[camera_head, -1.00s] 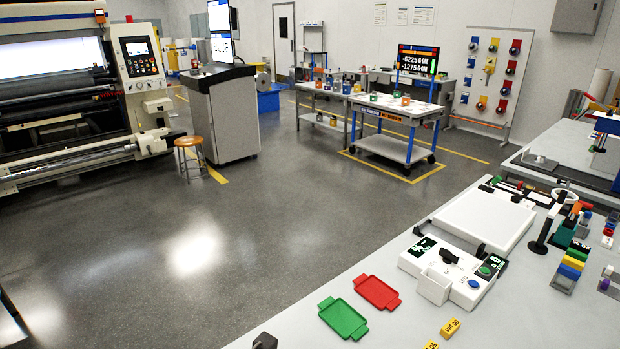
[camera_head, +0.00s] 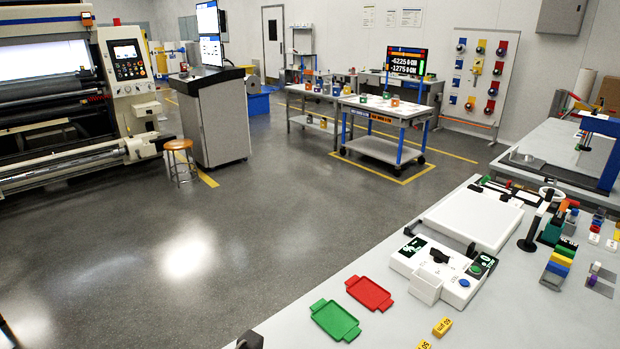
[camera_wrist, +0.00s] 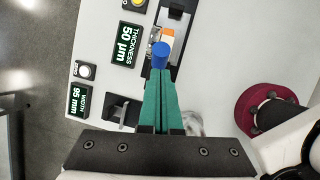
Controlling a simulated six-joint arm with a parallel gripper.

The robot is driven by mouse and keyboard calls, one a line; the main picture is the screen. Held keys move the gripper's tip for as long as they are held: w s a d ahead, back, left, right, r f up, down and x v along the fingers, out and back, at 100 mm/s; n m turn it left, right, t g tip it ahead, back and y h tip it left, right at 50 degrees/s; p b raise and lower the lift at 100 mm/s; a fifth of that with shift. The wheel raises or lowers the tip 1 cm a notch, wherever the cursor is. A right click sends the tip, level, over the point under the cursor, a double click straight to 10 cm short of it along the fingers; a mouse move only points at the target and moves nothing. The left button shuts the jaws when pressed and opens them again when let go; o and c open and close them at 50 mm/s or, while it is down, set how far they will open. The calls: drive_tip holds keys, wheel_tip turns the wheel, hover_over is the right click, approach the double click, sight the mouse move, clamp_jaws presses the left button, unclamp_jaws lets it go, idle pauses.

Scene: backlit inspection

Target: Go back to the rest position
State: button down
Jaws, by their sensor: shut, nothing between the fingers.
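My gripper (camera_wrist: 161,88) shows in the wrist view with two long teal fingers pressed together, shut and empty. A blue cylinder (camera_wrist: 161,53) with orange and white behind it lies just past the fingertips; I cannot tell if they touch. Below is a white panel with a green-lettered thickness display (camera_wrist: 126,44) reading 50 µm and a width display (camera_wrist: 80,101) reading 95 mm. A black lever (camera_wrist: 123,109) stands left of the fingers.
The near bench holds a green tray (camera_head: 335,321), a red tray (camera_head: 369,294), a white control box (camera_head: 432,268) and yellow blocks (camera_head: 442,327). A dark red round part (camera_wrist: 270,106) lies right of the fingers in the wrist view. The floor (camera_head: 260,210) is open.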

drive_tip(key=s+v, duration=0.1)
drive_tip(key=v, duration=1.1)
drive_tip(key=d+f+m+g, duration=0.3)
drive_tip(key=d+m, duration=0.8)
drive_tip(key=m, duration=0.1)
drive_tip(key=s+d+f+m+y, duration=0.1)
drive_tip(key=s+d+f+m, duration=0.2)
drive_tip(key=m, duration=0.8)
drive_tip(key=s+d+f+m+g+y, duration=0.1)
drive_tip(key=d+m, duration=0.4)
drive_tip(key=m, duration=0.6)
drive_tip(key=s+f+y, duration=0.1)
drive_tip(key=s+f, duration=0.1)
drive_tip(key=shift+s+y, duration=0.3)
